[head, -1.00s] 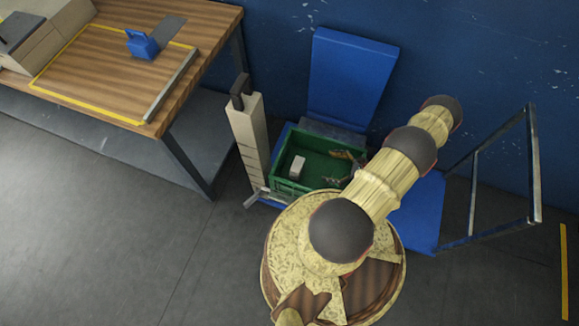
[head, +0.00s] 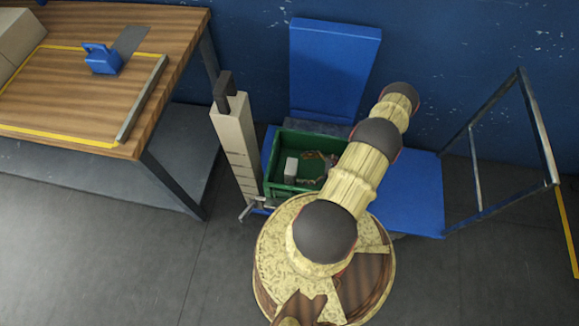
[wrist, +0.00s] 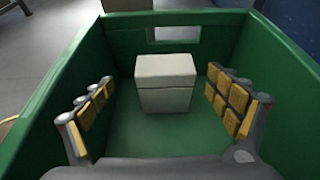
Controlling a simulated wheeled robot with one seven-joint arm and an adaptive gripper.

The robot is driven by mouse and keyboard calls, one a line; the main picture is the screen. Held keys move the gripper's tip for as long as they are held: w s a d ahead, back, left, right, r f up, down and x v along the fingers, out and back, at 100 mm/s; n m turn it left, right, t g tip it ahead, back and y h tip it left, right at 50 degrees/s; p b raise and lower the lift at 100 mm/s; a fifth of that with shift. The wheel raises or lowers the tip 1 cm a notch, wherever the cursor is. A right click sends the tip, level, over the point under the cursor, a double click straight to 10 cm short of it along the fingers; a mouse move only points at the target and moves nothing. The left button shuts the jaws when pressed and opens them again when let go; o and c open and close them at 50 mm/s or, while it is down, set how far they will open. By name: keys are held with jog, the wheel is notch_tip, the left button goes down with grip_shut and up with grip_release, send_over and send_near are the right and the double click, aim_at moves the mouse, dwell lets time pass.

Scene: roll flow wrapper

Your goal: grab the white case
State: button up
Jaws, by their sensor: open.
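The white case (wrist: 166,82) is a small pale box standing upright on the floor of a green crate (wrist: 57,70). In the wrist view it sits ahead of and between my open fingers. My gripper (wrist: 160,90) has its yellow-padded fingers spread inside the crate, one to each side of the case, with visible gaps and no contact. In the head view the case (head: 291,169) is in the left part of the crate (head: 286,135), and my gripper (head: 316,168) is over the crate's right part, partly hidden by my arm.
The crate stands on a blue platform cart (head: 415,190) with a metal handle frame (head: 545,140). A pale post (head: 236,145) stands just left of the crate. A wooden table (head: 80,100) with a blue tool (head: 101,58) is further left. Grey floor is open in front.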

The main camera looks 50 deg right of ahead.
aim_at(295, 167)
jog(key=x, duration=0.2)
jog(key=b+x, duration=0.1)
jog(key=x, duration=0.1)
jog(key=b+x, duration=0.1)
jog(key=x, duration=0.1)
jog(key=shift+w+d, duration=0.15)
jog(key=shift+d, duration=0.1)
jog(key=shift+r, duration=0.1)
jog(key=shift+c, duration=1)
jog(key=c, duration=1.1)
jog(key=shift+c, duration=0.3)
